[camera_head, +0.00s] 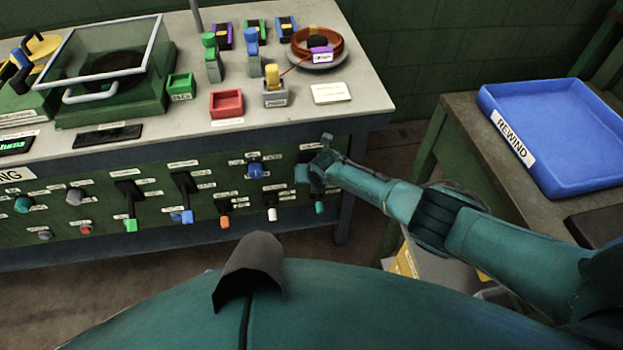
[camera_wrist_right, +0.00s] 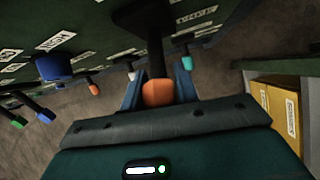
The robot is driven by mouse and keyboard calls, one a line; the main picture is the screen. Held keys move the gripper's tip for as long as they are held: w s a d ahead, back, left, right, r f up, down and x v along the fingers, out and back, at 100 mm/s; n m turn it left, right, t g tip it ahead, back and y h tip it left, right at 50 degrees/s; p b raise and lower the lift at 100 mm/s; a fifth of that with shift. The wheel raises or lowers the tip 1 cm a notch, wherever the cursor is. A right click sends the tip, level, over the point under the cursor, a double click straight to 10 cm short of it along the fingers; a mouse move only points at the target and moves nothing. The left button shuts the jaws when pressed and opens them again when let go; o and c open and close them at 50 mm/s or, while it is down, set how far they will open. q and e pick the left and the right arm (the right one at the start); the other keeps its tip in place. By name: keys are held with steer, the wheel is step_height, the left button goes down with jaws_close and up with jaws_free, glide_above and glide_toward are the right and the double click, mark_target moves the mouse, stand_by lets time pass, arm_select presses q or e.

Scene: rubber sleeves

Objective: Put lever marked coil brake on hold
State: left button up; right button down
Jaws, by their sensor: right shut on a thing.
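My right gripper (camera_head: 312,172) is at the right end of the green control panel (camera_head: 70,186) on the bench front. In the right wrist view, its two fingers (camera_wrist_right: 160,88) are shut around the orange tip (camera_wrist_right: 158,94) of a black lever (camera_wrist_right: 154,50). The lever hangs from a dark mount on the panel. In the head view the gripper mostly hides this lever. White labels sit beside it, but I cannot read which one says coil brake or hold. My left gripper is not in view.
Nearby on the panel are a blue knob (camera_head: 255,170), a green-tipped lever (camera_head: 130,222), a blue-tipped lever (camera_head: 186,214) and small orange, white and teal toggles. A blue REWIND tray (camera_head: 575,180) rests on a side table at right. Open floor lies below the panel.

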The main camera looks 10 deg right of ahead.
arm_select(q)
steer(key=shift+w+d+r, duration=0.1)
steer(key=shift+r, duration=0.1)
arm_select(e)
steer(key=c, duration=1.1)
jaws_free()
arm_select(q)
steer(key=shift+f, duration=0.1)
arm_select(e)
steer(key=shift+o, duration=0.2)
steer(key=shift+s+r+p, duration=0.2)
steer(key=shift+r+p, duration=0.35)
arm_select(q)
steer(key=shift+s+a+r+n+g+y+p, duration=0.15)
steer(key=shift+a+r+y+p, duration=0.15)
steer(key=shift+p, duration=0.55)
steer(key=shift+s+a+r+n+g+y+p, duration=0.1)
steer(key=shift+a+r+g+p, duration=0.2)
steer(key=shift+p, duration=0.55)
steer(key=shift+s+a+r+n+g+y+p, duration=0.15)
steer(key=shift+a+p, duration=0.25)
steer(key=shift+p, duration=0.45)
arm_select(e)
steer(key=v, duration=1.2)
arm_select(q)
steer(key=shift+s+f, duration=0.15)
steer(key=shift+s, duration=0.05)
